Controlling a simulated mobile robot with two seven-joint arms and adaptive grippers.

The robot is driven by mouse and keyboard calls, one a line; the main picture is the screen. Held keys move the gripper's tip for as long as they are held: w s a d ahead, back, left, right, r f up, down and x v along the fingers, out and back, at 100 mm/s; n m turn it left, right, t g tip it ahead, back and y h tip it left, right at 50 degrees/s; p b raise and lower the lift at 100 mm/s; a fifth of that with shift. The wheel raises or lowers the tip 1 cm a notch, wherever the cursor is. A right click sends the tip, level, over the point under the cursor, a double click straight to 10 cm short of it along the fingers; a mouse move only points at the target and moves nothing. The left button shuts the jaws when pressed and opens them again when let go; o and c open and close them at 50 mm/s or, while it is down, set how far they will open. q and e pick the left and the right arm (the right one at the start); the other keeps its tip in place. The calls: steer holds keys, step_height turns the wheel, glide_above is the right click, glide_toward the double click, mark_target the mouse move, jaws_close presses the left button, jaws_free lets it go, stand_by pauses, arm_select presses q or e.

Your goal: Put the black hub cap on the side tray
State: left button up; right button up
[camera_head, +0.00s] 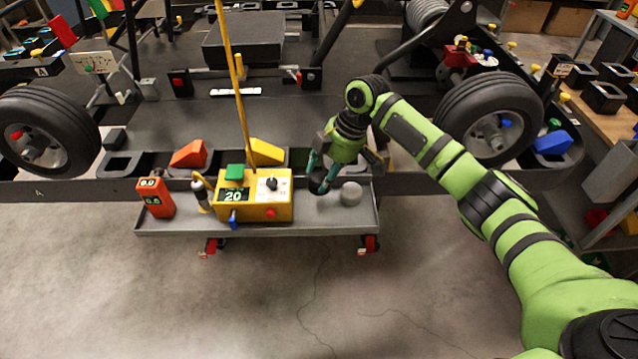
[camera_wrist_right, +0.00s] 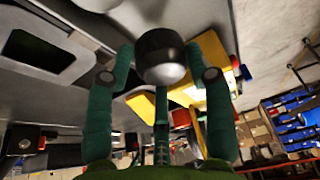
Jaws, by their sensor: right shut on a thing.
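My right gripper (camera_head: 318,182) points down over the right part of the grey side tray (camera_head: 320,229). Its teal fingers are closed on the black hub cap (camera_head: 317,187), which is small and partly hidden by them in the head view. In the right wrist view, the black hub cap (camera_wrist_right: 162,57) sits between the fingertips of the right gripper (camera_wrist_right: 158,78), dark with a shiny rounded face. It is at or just above the tray; I cannot tell whether it touches. A grey hub cap (camera_head: 351,193) rests on the tray just right of the gripper. My left gripper is out of view.
A yellow box (camera_head: 262,205) with a knob and display stands mid-tray, left of the gripper. A red-orange device (camera_head: 156,198) and a small bottle (camera_head: 202,195) stand at the tray's left. The kart's edge with wedges borders the tray behind. Wheels (camera_head: 490,122) flank the kart.

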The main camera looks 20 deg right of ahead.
mark_target(323, 179)
steer(key=shift+a+f, duration=0.7)
steer(key=shift+f, duration=0.25)
step_height(323, 179, down, 2)
steer(key=shift+f+p, duration=0.2)
steer(key=shift+p, duration=0.35)
steer(key=shift+w+f, duration=0.1)
steer(key=shift+f, duration=0.2)
steer(key=o, duration=1.3)
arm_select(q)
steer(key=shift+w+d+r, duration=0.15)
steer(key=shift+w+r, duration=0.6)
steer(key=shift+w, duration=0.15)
arm_select(e)
steer(key=shift+o, duration=0.2)
steer(key=shift+r, duration=0.1)
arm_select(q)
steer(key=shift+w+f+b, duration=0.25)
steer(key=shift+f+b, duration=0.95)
arm_select(e)
steer(key=v, duration=1.1)
steer(key=shift+d+r, duration=0.15)
steer(key=shift+r, duration=0.25)
